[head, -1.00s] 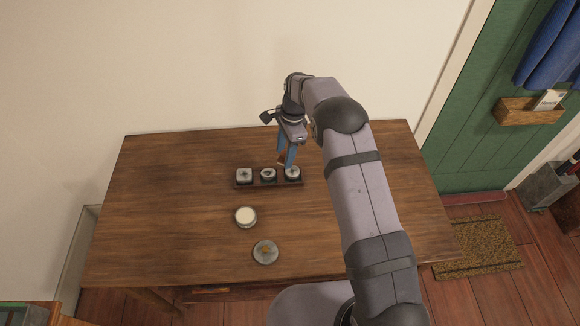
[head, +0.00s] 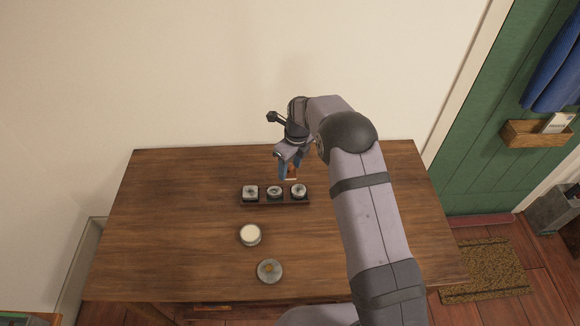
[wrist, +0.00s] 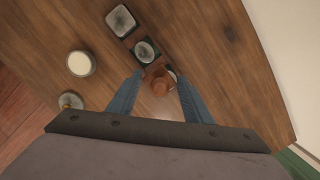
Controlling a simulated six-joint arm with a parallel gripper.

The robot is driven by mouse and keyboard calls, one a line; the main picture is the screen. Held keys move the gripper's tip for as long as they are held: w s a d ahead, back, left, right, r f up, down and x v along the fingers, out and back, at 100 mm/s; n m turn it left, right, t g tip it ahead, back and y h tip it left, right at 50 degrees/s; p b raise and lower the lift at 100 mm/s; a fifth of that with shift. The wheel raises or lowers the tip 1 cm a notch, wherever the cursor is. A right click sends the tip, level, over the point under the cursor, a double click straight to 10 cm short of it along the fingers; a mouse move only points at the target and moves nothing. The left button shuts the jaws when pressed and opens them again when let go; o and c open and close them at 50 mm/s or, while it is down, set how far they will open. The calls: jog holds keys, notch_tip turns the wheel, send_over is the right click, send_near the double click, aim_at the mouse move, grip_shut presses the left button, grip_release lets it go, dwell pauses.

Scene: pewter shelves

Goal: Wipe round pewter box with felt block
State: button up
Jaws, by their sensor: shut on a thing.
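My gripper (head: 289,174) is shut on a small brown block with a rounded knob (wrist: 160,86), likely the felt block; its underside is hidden. It is above and just behind the right end of a dark rack (head: 275,200). The rack holds three pewter boxes with dark-centred lids. The left one (head: 250,191) looks square and also shows in the wrist view (wrist: 121,20). The middle one (head: 274,191) looks round, also in the wrist view (wrist: 146,51). The right one (head: 298,190) is mostly hidden behind the held block in the wrist view; its shape is unclear.
A round pot with a cream top (head: 250,235) stands in front of the rack. A round grey dish (head: 270,272) with something orange-brown on it is nearer the front edge. The wooden table (head: 175,220) is clear on the left. A wall stands behind.

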jog(key=shift+f, duration=0.15)
notch_tip(320, 180, down, 7)
jog(key=b, duration=0.5)
jog(key=shift+f, duration=0.15)
jog(key=shift+d+f, duration=0.2)
jog(key=shift+f, duration=0.05)
jog(key=shift+c, duration=0.4)
jog(key=shift+d+b, duration=0.4)
jog(key=shift+d, duration=2.25)
jog(key=shift+d+f+b, duration=0.2)
jog(key=shift+b, duration=0.1)
jog(key=shift+a+r+p, duration=0.2)
jog(key=shift+a+p, duration=0.1)
jog(key=shift+a, duration=2.9)
notch_tip(320, 180, up, 8)
jog(key=p, duration=0.5)
jog(key=shift+d+r+p, duration=0.1)
jog(key=shift+d+p, duration=0.05)
jog(key=shift+p, duration=0.25)
